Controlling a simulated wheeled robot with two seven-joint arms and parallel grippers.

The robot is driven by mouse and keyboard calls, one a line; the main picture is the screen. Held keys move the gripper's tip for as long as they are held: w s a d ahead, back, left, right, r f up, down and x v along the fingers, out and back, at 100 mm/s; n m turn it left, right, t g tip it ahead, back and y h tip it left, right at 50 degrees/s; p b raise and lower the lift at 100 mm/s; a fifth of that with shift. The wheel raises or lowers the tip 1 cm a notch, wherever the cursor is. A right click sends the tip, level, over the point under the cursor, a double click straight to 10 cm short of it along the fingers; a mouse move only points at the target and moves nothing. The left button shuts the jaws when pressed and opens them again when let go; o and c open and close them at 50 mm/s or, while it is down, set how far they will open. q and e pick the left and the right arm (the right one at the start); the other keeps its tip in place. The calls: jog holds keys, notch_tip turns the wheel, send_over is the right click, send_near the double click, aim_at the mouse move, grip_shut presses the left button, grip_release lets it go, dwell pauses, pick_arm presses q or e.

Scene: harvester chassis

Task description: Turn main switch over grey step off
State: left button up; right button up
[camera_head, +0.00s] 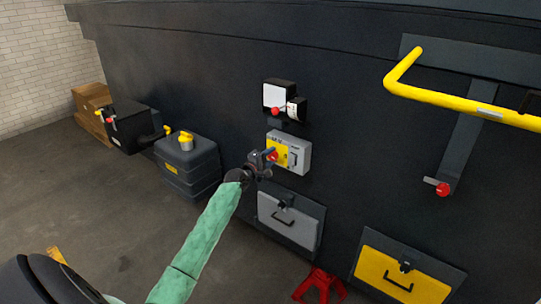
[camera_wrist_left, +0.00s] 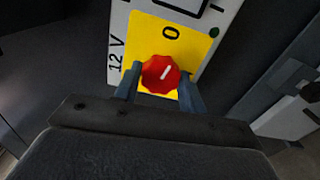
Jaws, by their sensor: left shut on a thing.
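The main switch is a grey box (camera_head: 303,151) with a yellow plate (camera_wrist_left: 198,48) and a red knob (camera_wrist_left: 160,74), on the dark chassis wall above a grey panel with a handle (camera_head: 272,207), likely the grey step. My left gripper (camera_head: 268,158) is at the knob. In the left wrist view its fingers (camera_wrist_left: 160,88) are shut on the knob, one on each side. The knob's white mark points up and slightly right, roughly towards the "0"; an "I" stands farther right, and "12 V" is at the left. My right gripper is not in view.
A black-and-white device with a red button (camera_head: 275,111) is just above the switch. A yellow rail (camera_head: 450,100) juts out at upper right. A yellow panel (camera_head: 385,281), a red stand (camera_head: 320,284) and a dark tank (camera_head: 187,168) are nearby.

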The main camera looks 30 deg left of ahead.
pick_arm(q)
jog(key=shift+n+p, duration=0.55)
jog(key=shift+n, duration=0.65)
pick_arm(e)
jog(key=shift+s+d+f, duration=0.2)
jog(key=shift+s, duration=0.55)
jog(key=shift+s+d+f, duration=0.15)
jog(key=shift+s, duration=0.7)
pick_arm(q)
jog(key=o, duration=1)
jog(key=shift+a, duration=0.1)
jog(key=shift+c, duration=0.2)
jog(key=shift+s+f, duration=0.1)
jog(key=shift+s, duration=0.05)
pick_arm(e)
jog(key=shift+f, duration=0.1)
pick_arm(q)
jog(key=shift+s+b, duration=0.3)
jog(key=s+b, duration=0.2)
jog(key=s, duration=0.5)
jog(key=shift+a, duration=0.3)
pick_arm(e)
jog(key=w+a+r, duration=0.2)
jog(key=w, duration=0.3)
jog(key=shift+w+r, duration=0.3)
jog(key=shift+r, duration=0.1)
